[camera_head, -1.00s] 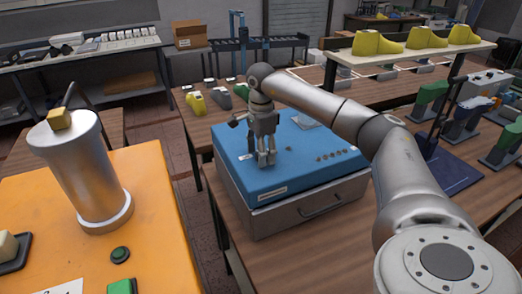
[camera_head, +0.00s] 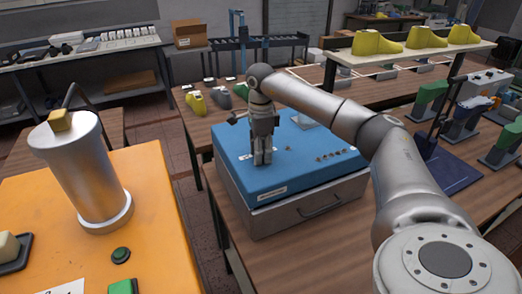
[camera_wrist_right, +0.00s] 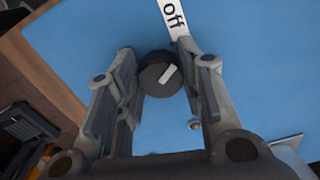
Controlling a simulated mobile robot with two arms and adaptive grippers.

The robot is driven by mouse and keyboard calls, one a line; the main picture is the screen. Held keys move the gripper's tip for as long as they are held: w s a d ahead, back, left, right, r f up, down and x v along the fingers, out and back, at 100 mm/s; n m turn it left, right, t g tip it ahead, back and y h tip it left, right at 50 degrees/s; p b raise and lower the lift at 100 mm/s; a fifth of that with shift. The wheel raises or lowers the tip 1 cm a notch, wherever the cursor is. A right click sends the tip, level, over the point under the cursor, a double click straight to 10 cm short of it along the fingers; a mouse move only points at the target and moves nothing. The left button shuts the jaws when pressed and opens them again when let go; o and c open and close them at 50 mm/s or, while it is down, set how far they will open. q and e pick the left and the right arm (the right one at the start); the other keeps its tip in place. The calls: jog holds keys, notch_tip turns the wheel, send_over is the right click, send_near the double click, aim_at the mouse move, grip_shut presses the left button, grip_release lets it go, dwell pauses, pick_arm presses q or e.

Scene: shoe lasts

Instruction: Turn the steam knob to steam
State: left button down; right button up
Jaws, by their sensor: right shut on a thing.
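The steam knob (camera_wrist_right: 157,79) is a dark round knob with a white pointer mark, set on the blue top of a machine (camera_head: 225,148). In the right wrist view the mark points up and right; a white "off" label (camera_wrist_right: 172,14) lies just above the knob. My right gripper (camera_head: 262,162) points down at the blue top, with its fingers shut on the sides of the knob. In the head view the gripper hides the knob. No "steam" label can be read. My left gripper is out of view.
An orange table (camera_head: 160,235) with a metal cylinder (camera_head: 90,175) stands at left. Yellow shoe lasts (camera_head: 427,38) sit on a shelf at back right.

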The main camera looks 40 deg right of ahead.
jog(key=m, duration=0.4)
jog(key=shift+w+m+p, duration=0.1)
jog(key=shift+m+p, duration=0.2)
jog(key=shift+p, duration=0.1)
jog(key=m, duration=0.3)
jog(key=shift+d+r+m+p, duration=0.1)
jog(key=shift+d+m+p, duration=0.05)
jog(key=shift+m+p, duration=0.2)
jog(key=m, duration=0.4)
jog(key=shift+d+m+p, duration=0.15)
jog(key=shift+m+p, duration=0.3)
jog(key=shift+m, duration=1.3)
jog(key=shift+w, duration=0.1)
jog(key=o, duration=1)
notch_tip(320, 180, up, 12)
jog(key=shift+f, duration=0.1)
